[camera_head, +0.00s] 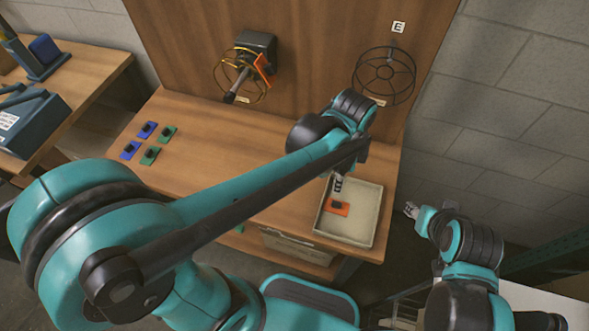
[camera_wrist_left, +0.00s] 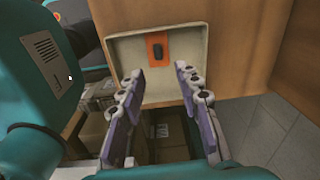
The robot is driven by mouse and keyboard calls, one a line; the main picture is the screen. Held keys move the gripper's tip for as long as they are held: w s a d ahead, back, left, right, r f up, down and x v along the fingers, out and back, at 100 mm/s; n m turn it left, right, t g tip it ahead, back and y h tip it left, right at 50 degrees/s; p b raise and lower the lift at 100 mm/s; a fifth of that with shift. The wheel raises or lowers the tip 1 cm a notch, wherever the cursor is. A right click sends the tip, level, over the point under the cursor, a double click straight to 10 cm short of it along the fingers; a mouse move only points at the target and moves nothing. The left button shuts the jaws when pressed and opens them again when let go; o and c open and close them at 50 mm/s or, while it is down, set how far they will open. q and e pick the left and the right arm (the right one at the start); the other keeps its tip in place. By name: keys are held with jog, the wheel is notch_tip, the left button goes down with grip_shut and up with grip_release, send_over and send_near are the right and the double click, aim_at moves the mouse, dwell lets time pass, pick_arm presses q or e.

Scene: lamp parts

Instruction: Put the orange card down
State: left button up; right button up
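An orange card (camera_head: 339,209) with a dark block on it lies in the shallow pale tray (camera_head: 375,222) at the right end of the workbench. My left gripper (camera_head: 338,184) is over the tray, just beyond the card in the head view. In the left wrist view the gripper (camera_wrist_left: 155,76) is open and empty, and the orange card (camera_wrist_left: 157,36) lies on the tray floor beyond the fingertips. My right gripper (camera_head: 411,209) is beside the bench, right of the tray; its finger opening is too small to tell.
Another orange card (camera_head: 264,70) is at the gold ring fixture (camera_head: 227,76) on the back panel. A dark ring frame (camera_head: 386,77) hangs at right. Blue cards (camera_head: 147,129) and green cards (camera_head: 150,155) lie on the bench's left. A box (camera_head: 298,246) is below the bench.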

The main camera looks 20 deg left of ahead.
pick_arm(q)
jog(key=s+a+r+n+t, duration=0.2)
jog(key=a+n+t, duration=0.1)
jog(key=a+n, duration=0.4)
jog(key=s+a+r+n+t, duration=0.2)
jog(key=s+a+n+t, duration=0.1)
jog(key=a+n, duration=0.5)
jog(key=shift+a+n+t, duration=0.2)
jog(key=shift+n+t, duration=0.2)
jog(key=shift+n, duration=0.6)
jog(key=shift+s+f, duration=0.1)
pick_arm(e)
jog(key=shift+a, duration=0.1)
